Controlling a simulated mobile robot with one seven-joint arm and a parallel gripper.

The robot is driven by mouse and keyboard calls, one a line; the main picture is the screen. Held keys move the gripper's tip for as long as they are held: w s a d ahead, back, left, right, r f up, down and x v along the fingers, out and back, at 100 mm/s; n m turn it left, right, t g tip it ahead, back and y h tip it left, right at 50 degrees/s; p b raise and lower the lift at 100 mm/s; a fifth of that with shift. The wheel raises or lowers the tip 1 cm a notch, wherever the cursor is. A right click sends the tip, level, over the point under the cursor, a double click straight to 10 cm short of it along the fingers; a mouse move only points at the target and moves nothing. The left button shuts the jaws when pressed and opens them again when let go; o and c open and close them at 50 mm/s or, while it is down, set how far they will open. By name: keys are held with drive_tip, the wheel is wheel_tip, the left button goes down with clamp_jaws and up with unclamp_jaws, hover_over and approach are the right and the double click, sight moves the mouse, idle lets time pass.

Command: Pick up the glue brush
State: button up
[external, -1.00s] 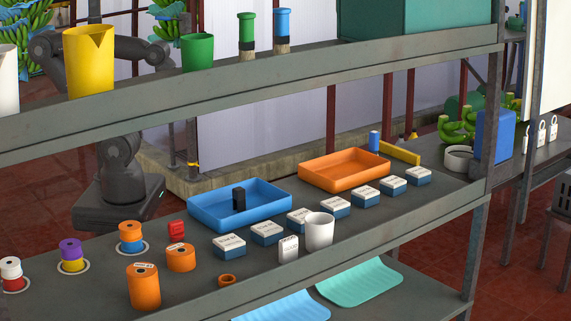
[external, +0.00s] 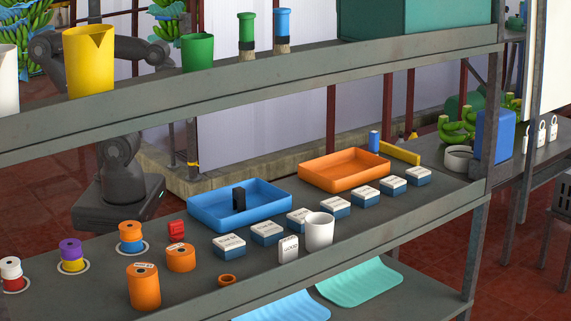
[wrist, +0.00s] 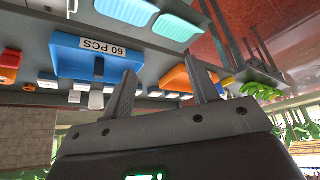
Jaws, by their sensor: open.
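Two upright brushes stand on the upper shelf in the external view, each with a dark band and pale bristles at the bottom: a green-handled brush (external: 247,34) and a blue-handled brush (external: 283,30). I cannot tell which is the glue brush. My gripper (wrist: 160,66) is open and empty in the wrist view, with both fingers apart. In the external view my arm reaches behind the upper shelf, left of the brushes, and its end is partly hidden near the green cup. No brush shows in the wrist view.
A yellow pitcher (external: 90,62), a green cup (external: 197,53) and a teal box (external: 440,17) share the upper shelf. Below are a blue bin (external: 205,219), an orange bin (external: 318,184), small boxes, a white cup (external: 319,230) and spools.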

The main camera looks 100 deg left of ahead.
drive_tip(key=w+a+r+m, duration=0.1)
drive_tip(key=w+r+m, duration=0.25)
drive_tip(key=w, duration=0.35)
drive_tip(key=w+a+r+m, duration=0.2)
drive_tip(key=w+r+m, duration=0.15)
drive_tip(key=w, duration=0.35)
drive_tip(key=m+g+y, duration=0.3)
drive_tip(key=m+y, duration=0.1)
drive_tip(key=m, duration=1.4)
hover_over(372, 135)
drive_tip(key=s+d, duration=0.1)
drive_tip(key=d, duration=0.1)
wheel_tip(372, 135, down, 15)
drive_tip(key=shift+s+a+r, duration=0.1)
drive_tip(key=shift+a, duration=0.05)
drive_tip(key=x, duration=0.5)
drive_tip(key=shift+f, duration=0.2)
drive_tip(key=x, duration=0.5)
drive_tip(key=shift+s+f, duration=0.1)
drive_tip(key=shift+f, duration=0.15)
drive_tip(key=shift+d, duration=0.25)
drive_tip(key=shift+c, duration=0.2)
